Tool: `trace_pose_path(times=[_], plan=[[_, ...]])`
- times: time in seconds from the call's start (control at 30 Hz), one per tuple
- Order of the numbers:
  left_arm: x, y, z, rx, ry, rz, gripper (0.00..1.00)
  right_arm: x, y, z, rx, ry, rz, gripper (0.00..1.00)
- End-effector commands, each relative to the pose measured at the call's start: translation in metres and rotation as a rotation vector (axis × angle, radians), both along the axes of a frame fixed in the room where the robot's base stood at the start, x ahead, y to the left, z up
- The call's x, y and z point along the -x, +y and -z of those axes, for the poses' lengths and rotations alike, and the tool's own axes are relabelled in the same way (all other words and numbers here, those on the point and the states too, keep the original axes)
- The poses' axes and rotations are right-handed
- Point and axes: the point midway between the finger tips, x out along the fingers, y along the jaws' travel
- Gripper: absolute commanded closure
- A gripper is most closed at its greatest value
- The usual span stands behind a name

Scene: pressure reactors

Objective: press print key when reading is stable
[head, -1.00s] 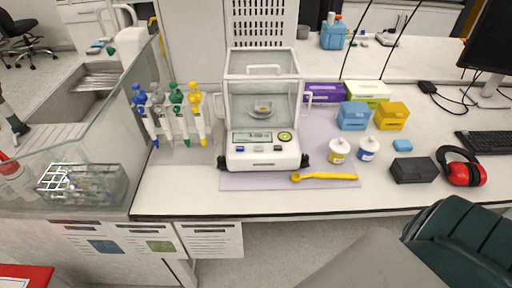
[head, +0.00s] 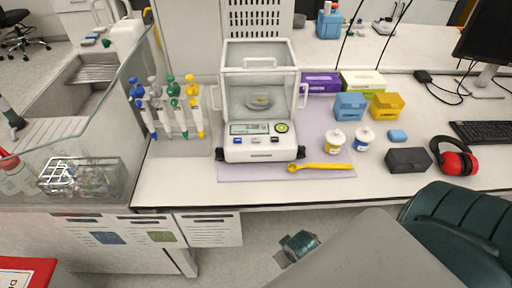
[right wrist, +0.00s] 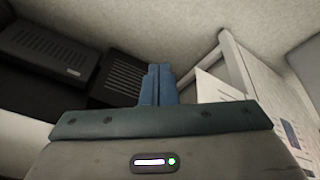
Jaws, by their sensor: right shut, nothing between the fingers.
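The analytical balance (head: 260,100) stands on the bench with its glass draft shield around the pan. A small dish (head: 259,101) sits on the pan inside. The front panel has a lit display (head: 250,129) whose digits are too small to read surely, a round green-ringed mark, and small keys (head: 257,140) below it, one of them blue. My right gripper (head: 300,243) is low in front of the bench, below its front edge and well apart from the balance. In the right wrist view its two blue fingers (right wrist: 157,85) are together with nothing between them. My left gripper is not in view.
A yellow spatula (head: 320,167) lies in front of the balance on the mat. Two small jars (head: 334,141), boxes and red ear muffs (head: 456,158) stand to the right. A pipette rack (head: 175,110) stands left. A dark green chair (head: 460,235) is at lower right.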

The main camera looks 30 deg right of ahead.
Motion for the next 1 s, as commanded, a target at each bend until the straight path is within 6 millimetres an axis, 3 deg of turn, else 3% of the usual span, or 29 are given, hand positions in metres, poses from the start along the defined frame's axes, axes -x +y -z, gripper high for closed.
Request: trace_pose_path(times=[0.03, 0.1, 0.33, 0.47, 0.57, 0.7, 0.8, 0.87, 1.0], plan=[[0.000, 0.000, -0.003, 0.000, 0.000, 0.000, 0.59, -0.014, -0.006, -0.038, 0.035, -0.066, -0.007, 1.00], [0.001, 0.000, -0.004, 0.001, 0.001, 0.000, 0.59, -0.035, -0.017, -0.081, 0.095, -0.167, -0.013, 1.00], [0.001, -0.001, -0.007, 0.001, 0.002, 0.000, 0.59, -0.096, -0.050, -0.213, 0.311, -0.546, -0.032, 1.00], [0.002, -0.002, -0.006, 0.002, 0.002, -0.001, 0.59, -0.147, -0.067, -0.284, 0.492, -0.850, -0.107, 1.00], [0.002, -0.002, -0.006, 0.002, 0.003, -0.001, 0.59, -0.185, -0.067, -0.343, 0.652, -1.107, -0.236, 1.00], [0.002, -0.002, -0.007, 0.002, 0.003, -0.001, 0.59, -0.218, -0.040, -0.414, 0.865, -1.413, -0.517, 1.00], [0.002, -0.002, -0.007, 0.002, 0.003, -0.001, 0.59, -0.230, -0.011, -0.444, 1.001, -1.562, -0.784, 1.00], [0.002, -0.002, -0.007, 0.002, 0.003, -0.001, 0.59, -0.236, 0.007, -0.452, 1.075, -1.615, -0.968, 1.00], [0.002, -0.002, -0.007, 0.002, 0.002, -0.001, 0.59, -0.248, 0.035, -0.443, 1.210, -1.602, -1.447, 1.00]])
